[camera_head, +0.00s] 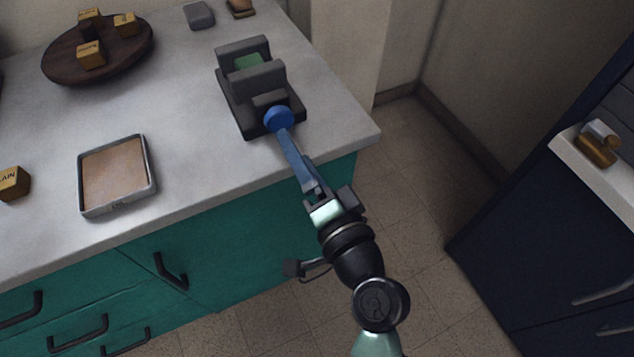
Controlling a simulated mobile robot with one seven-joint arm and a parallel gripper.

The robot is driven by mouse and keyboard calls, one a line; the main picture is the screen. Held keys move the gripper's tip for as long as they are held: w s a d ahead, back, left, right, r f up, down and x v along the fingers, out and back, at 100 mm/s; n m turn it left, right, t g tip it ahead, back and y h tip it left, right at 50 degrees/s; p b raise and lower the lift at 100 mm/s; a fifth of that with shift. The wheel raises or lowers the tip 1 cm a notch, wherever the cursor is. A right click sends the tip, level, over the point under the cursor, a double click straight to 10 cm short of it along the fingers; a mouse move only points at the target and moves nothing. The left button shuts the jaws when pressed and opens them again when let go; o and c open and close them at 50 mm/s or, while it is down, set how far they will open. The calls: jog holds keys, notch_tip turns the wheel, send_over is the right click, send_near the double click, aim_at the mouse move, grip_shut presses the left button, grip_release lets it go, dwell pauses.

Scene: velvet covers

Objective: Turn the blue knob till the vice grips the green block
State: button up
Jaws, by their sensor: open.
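The dark grey vice (242,109) stands near the right end of the worktop. The green block (248,63) sits between its two upright jaws; the near jaw hides its lower part, so I cannot tell whether both jaws touch it. The round blue knob (278,118) is on the vice's near side. A blue bar (295,159) runs from the knob down to my gripper (316,190). My gripper is open at the bar's near end, beyond the worktop's front edge. I cannot tell whether the bar lies between the fingers or touches them.
A metal-rimmed tray (149,184) lies left of the vice. A round wooden board (60,69) with several yellow blocks is at the back left, and another yellow block (13,184) is at the left. Teal drawers (235,245) are below. The worktop around the vice is clear.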

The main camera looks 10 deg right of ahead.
jog(key=v, duration=0.6)
jog(key=shift+s+b, duration=0.3)
jog(key=shift+b, duration=0.05)
